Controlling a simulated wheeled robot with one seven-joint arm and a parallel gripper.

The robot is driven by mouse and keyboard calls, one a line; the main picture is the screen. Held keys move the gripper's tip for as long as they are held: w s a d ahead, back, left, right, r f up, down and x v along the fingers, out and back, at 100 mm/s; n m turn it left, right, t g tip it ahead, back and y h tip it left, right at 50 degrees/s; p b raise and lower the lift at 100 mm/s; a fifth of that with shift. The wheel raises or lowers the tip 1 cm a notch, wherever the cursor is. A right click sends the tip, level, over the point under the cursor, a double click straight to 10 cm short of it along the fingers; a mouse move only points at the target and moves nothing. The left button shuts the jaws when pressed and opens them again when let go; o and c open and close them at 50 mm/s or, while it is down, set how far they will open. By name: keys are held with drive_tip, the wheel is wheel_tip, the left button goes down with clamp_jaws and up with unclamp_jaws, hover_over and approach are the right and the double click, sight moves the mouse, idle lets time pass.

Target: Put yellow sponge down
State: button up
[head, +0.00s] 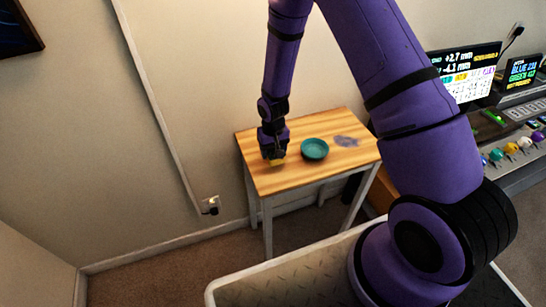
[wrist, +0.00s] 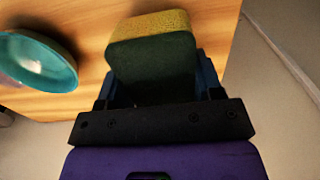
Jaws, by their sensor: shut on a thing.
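The yellow sponge (wrist: 150,55) with a dark green side is between the jaws of my gripper (wrist: 155,88) in the wrist view. In the head view the sponge (head: 277,162) shows as a small yellow patch under my gripper (head: 272,155), at the left part of the small wooden table (head: 295,178). My gripper is shut on it. The sponge is over or on the tabletop; I cannot tell whether it touches the wood. Much of it is hidden by the gripper in the head view.
A teal bowl (head: 315,149) stands on the table just right of my gripper, also at the left of the wrist view (wrist: 38,62). A purplish smear (head: 346,141) lies right of the bowl. The table's front left is clear. A console (head: 515,140) with screens stands at right.

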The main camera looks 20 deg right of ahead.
drive_tip(key=shift+f, duration=1.8)
drive_tip(key=o, duration=0.9)
drive_tip(key=shift+f, duration=0.1)
wheel_tip(320, 180, up, 12)
drive_tip(key=shift+r, duration=0.25)
